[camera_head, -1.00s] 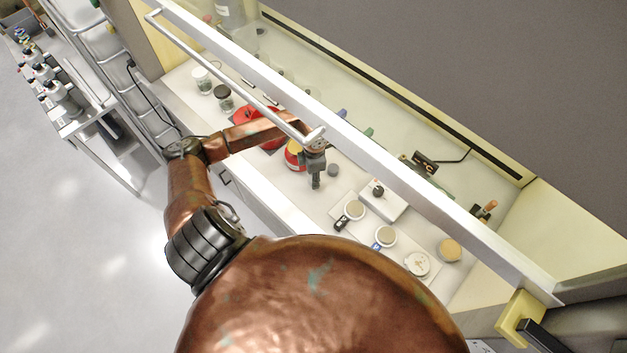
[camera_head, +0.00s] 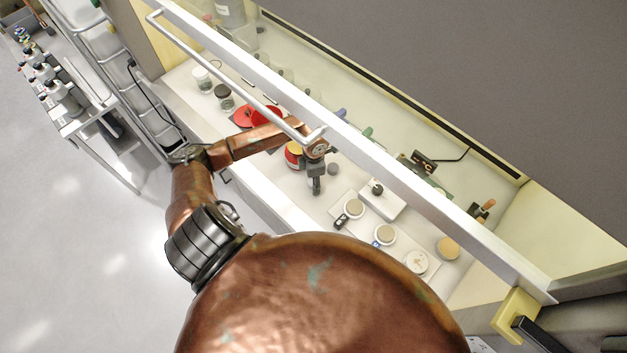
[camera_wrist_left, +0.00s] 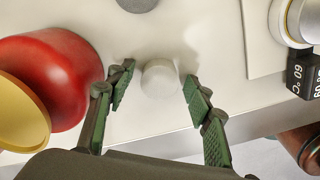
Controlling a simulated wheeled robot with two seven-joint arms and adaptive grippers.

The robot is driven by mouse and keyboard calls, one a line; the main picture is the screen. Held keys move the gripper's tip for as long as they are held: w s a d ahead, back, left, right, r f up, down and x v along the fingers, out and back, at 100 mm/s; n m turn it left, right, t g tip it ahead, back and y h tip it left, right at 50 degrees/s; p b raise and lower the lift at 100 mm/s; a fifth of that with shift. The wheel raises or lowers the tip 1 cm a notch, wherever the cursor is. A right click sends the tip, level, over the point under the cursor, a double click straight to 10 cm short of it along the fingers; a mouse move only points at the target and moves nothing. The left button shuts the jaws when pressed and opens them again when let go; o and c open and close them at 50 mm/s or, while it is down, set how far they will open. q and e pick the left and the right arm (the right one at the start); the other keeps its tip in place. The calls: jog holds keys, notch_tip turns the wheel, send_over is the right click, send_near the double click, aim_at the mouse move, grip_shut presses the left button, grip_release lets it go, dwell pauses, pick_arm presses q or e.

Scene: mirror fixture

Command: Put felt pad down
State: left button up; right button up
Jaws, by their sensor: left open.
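A small whitish round piece (camera_wrist_left: 160,77) stands on the white worktop between my left fingers in the left wrist view. A grey disc (camera_wrist_left: 137,4) lies farther off at the top edge; it also shows in the head view (camera_head: 333,169), just right of my gripper. I cannot tell for sure which of the two is the felt pad. My left gripper (camera_wrist_left: 158,72) is open, with a gap on both sides of the whitish piece. In the head view my left gripper (camera_head: 316,187) points down at the worktop. My right gripper is not in view.
A red rounded vessel (camera_wrist_left: 50,75) with a yellow end is close left of my fingers. A scale-like device with a black display (camera_wrist_left: 303,75) is to the right. Round dishes (camera_head: 385,235) stand farther right. The raised sash bar (camera_head: 370,155) crosses above my arm.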

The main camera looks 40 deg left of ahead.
pick_arm(q)
jog(key=shift+r, duration=0.25)
notch_tip(320, 180, up, 12)
jog(key=b, duration=0.2)
jog(key=shift+b, duration=0.3)
jog(key=shift+f, duration=0.1)
